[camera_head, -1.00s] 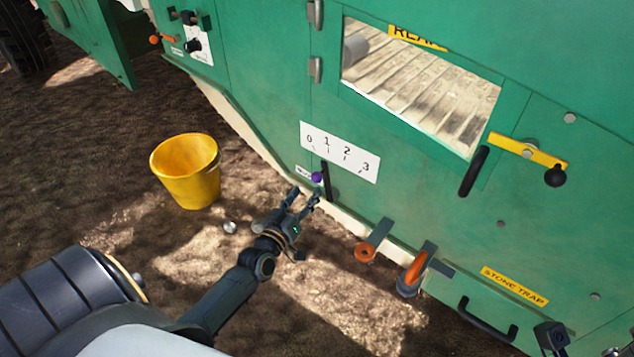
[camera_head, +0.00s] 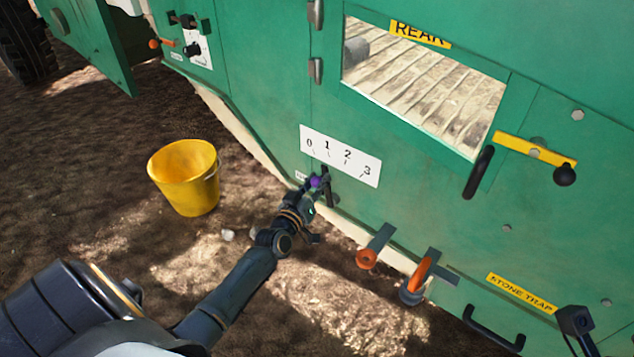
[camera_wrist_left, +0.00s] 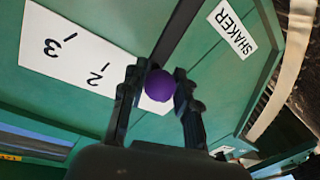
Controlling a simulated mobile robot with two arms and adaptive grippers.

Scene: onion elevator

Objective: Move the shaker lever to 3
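The shaker lever is a dark bar (camera_head: 331,196) with a purple knob (camera_head: 315,182) on the green machine side. It stands below the white number scale (camera_head: 352,167), near the 0 and 1 end; the exact mark is hard to read. My left gripper (camera_head: 314,184) is at the knob. In the left wrist view the purple knob (camera_wrist_left: 160,86) sits between the fingertips (camera_wrist_left: 161,80), which appear to touch both its sides. That view shows 3 and 2 of the scale (camera_wrist_left: 68,50) and the SHAKER label (camera_wrist_left: 231,27).
A yellow bucket (camera_head: 186,178) stands on the soil at left. Orange-handled levers (camera_head: 367,257) (camera_head: 421,274) stick out lower right of the shaker lever. A black handle (camera_head: 493,329) and the stone trap label (camera_head: 522,293) are further right. A window (camera_head: 425,85) is above.

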